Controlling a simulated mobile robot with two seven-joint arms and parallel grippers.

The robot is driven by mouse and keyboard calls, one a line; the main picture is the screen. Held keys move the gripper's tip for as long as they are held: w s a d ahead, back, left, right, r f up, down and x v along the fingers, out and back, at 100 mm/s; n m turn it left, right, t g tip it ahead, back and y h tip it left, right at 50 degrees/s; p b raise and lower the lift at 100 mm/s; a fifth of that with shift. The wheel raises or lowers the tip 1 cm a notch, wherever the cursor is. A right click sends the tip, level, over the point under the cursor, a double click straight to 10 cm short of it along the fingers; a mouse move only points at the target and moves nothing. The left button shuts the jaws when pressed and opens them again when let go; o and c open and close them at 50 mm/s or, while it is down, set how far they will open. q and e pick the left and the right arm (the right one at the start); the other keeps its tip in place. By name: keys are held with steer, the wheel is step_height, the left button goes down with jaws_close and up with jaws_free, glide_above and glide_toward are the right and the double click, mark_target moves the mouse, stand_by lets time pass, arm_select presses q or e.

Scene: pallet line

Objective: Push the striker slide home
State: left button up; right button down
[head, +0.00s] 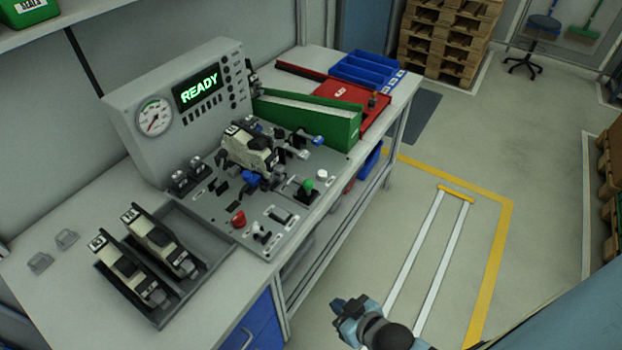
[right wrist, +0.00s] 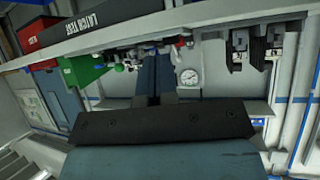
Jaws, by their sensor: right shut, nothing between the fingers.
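A cream and black latch unit (head: 250,150) sits in the fixture on the grey test plate (head: 205,212). Blue-tipped parts stand around it, one (head: 318,140) sticking out on its right and one (head: 250,181) at its near side. I cannot tell which part is the striker slide. My right gripper (head: 340,305) is shut and empty, out over the floor in front of the bench, apart from the fixture. In the right wrist view its dark fingers (right wrist: 156,68) lie together and point toward the bench edge. My left gripper is not in view.
A grey console (head: 185,105) reading READY stands behind the plate. A grey tray (head: 195,285) with two similar units is at the left. Red (head: 238,219), green (head: 308,184) and white (head: 321,174) knobs rise near the front. A green bin (head: 325,125) stands at the right.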

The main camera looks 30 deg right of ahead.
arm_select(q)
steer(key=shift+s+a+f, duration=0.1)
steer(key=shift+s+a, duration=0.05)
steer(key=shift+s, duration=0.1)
arm_select(e)
steer(key=shift+s+a, duration=0.15)
steer(key=shift+s, duration=0.05)
arm_select(q)
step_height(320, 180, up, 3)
steer(key=p, duration=0.3)
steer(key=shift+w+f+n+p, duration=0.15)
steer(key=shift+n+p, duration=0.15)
steer(key=shift+p, duration=0.05)
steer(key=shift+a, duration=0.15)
arm_select(e)
steer(key=w+d+r+m+t+y, duration=0.1)
steer(key=w+d+r+m+t, duration=0.1)
steer(key=w+d+m, duration=0.5)
steer(key=w+d+r+m+t+y, duration=0.1)
steer(key=w+d+r+m+t, duration=0.1)
steer(key=w+d+m, duration=0.6)
steer(key=w+r+m, duration=0.1)
steer(key=w+m, duration=0.1)
steer(key=w, duration=0.1)
steer(key=shift+w+r, duration=0.15)
steer(key=shift+r, duration=0.2)
steer(key=shift+d, duration=0.1)
steer(key=shift+w, duration=0.1)
